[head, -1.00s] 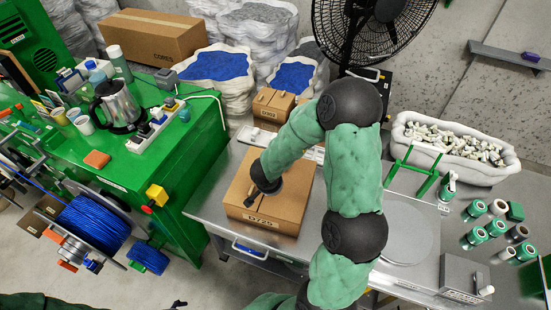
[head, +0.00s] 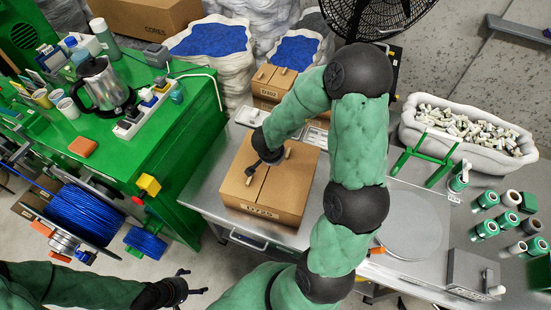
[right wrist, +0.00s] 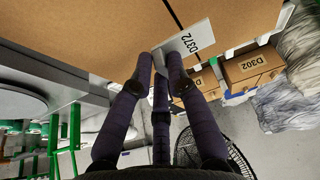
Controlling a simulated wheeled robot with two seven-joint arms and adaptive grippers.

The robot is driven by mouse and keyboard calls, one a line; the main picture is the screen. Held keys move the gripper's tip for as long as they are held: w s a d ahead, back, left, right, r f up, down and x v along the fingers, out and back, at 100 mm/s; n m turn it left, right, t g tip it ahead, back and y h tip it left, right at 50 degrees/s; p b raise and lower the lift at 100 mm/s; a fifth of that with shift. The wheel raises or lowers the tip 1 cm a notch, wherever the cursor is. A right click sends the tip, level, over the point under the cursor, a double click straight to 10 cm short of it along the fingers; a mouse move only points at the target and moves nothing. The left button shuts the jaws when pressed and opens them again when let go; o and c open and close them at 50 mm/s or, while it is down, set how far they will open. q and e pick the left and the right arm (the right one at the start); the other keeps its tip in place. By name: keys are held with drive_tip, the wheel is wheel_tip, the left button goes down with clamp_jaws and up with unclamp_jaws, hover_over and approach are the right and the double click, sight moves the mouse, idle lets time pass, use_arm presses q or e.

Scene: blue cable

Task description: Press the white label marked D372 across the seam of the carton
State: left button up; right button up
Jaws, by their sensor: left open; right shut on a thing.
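The brown carton (head: 283,190) sits on the grey metal bench, with a seam along its top. The right wrist view shows the carton top (right wrist: 90,22) and its seam close ahead. My right gripper (head: 265,160) is over the carton's far part. In the right wrist view it (right wrist: 160,68) is shut on the white label marked D372 (right wrist: 192,42), which sticks out to the right of the fingers. The label lies close to the carton; I cannot tell whether it touches. The label is hidden in the head view. My left gripper (head: 190,285) is open and empty, away from the carton, at the bottom.
Small cartons (head: 273,82) stand behind the bench. A green stand (head: 425,160) and several rolls (head: 483,230) are on the bench at right. A green table (head: 185,140) with a kettle (head: 103,85) and a blue cable spool (head: 88,212) are at left.

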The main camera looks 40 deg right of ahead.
sight(276, 169)
drive_tip(key=shift+f+b, duration=0.95)
drive_tip(key=shift+b, duration=0.15)
drive_tip(key=shift+f+b, duration=0.35)
drive_tip(key=shift+f, duration=0.65)
drive_tip(key=shift+s+a+f, duration=0.15)
drive_tip(key=shift+f, duration=0.1)
drive_tip(key=shift+f+p, duration=0.35)
drive_tip(key=shift+f, duration=0.2)
drive_tip(key=o, duration=0.5)
drive_tip(key=shift+c, duration=0.2)
drive_tip(key=o, duration=0.5)
drive_tip(key=shift+o, duration=0.2)
